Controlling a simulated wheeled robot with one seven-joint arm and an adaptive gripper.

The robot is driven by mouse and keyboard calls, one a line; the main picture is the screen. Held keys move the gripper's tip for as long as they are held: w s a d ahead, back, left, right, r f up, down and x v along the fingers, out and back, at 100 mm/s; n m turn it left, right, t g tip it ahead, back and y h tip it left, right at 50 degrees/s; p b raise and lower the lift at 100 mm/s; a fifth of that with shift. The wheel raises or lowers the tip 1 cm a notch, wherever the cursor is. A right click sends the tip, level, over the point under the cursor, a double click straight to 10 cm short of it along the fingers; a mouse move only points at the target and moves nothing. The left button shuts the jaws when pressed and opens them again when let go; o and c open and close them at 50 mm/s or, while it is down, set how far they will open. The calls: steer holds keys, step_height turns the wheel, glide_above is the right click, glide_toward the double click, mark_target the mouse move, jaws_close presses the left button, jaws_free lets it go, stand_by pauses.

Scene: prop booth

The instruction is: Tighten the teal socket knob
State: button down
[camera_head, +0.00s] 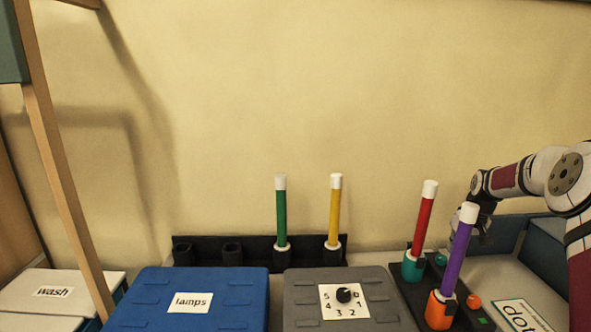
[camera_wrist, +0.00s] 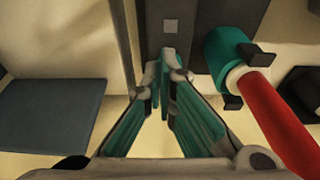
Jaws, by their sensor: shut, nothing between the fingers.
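The teal socket (camera_head: 412,268) stands on a black base at the right and holds a red tube with a white cap (camera_head: 428,205). The teal knob (camera_head: 440,259) sits just right of that socket. My gripper (camera_head: 462,243) is beside the knob, partly behind the purple tube. In the wrist view my gripper's fingertips (camera_wrist: 168,72) are together over the dark base, left of the teal socket (camera_wrist: 222,58). The fingers have teal inner faces, and I cannot make out the knob apart from them. Whether the fingertips touch the knob cannot be told.
An orange socket (camera_head: 439,312) with a purple tube (camera_head: 459,250) stands in front, an orange knob (camera_head: 474,301) beside it. A grey box with a black dial (camera_head: 344,295) and a blue "lamps" box (camera_head: 230,283) lie left. Green and yellow tubes stand in a black rack (camera_head: 208,243).

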mark_target(441, 271)
steer(key=x, duration=0.1)
steer(key=b+x, duration=0.1)
steer(key=x, duration=0.1)
steer(key=shift+s+f, duration=0.4)
steer(key=shift+f, duration=0.1)
steer(key=shift+f, duration=0.15)
steer(key=shift+s+a+f+b, duration=0.1)
steer(key=shift+s+a+b, duration=0.05)
steer(key=shift+a+b, duration=0.2)
stand_by(0.4)
steer(key=shift+a, duration=0.65)
steer(key=shift+a+b, duration=0.2)
steer(key=shift+b, duration=0.15)
steer(key=shift+s, duration=0.1)
steer(key=shift+s+p, duration=0.25)
steer(key=shift+p, duration=0.05)
steer(key=w+v, duration=0.1)
steer(key=v, duration=0.5)
steer(key=shift+w+d+r+p, duration=0.15)
steer(key=shift+w+r+p, duration=0.15)
steer(key=shift+w+r, duration=0.1)
